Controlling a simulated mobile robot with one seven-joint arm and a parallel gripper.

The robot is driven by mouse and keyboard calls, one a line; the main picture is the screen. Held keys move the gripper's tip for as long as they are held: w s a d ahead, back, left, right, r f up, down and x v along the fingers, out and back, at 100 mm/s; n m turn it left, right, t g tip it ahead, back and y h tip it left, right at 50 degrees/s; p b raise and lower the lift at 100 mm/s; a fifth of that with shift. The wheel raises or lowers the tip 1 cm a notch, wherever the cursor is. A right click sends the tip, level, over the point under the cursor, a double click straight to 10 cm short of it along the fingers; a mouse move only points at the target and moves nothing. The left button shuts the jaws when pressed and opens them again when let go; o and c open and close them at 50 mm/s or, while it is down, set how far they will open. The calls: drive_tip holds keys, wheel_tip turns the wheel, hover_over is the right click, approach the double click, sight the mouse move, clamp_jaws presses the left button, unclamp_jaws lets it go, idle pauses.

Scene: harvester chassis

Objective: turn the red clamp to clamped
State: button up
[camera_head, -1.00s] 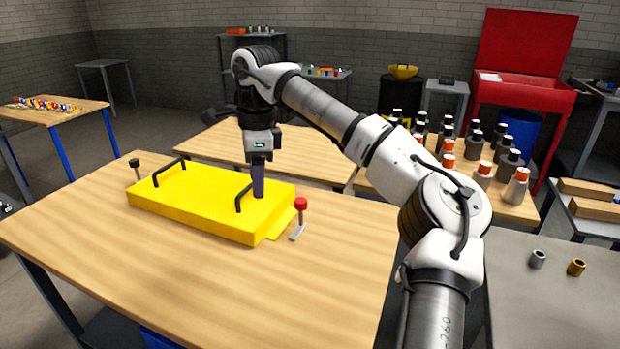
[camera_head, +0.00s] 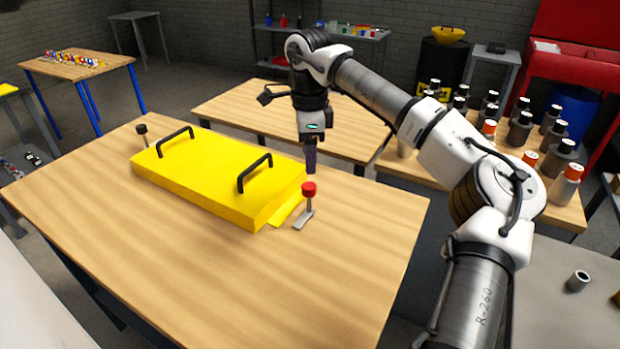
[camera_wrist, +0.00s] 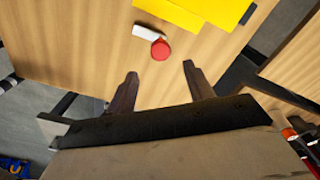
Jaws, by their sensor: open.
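The red clamp (camera_head: 308,190) stands on the wooden table beside the right end of the yellow chassis (camera_head: 213,175). It has a red knob on an upright grey stem above a flat grey foot. In the wrist view the red knob (camera_wrist: 160,50) and its pale foot lie ahead of and between the fingertips, apart from them. My gripper (camera_head: 311,170) points down just behind the red clamp in the head view, empty. In the wrist view my gripper (camera_wrist: 160,70) has its two fingers spread wide. The chassis has two black handles on top.
A black-knobbed clamp (camera_head: 142,131) stands at the chassis's far left end. The front of the wooden table (camera_head: 215,275) is bare. Another table (camera_head: 235,105) stands behind. Several bottles (camera_head: 520,130) crowd a table at the right.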

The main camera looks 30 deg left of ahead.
sight(309, 185)
wheel_tip(309, 185, down, 8)
drive_tip(key=shift+r+p, duration=0.2)
drive_tip(key=shift+p, duration=0.25)
drive_tip(key=shift+c, duration=0.4)
drive_tip(key=c, duration=0.9)
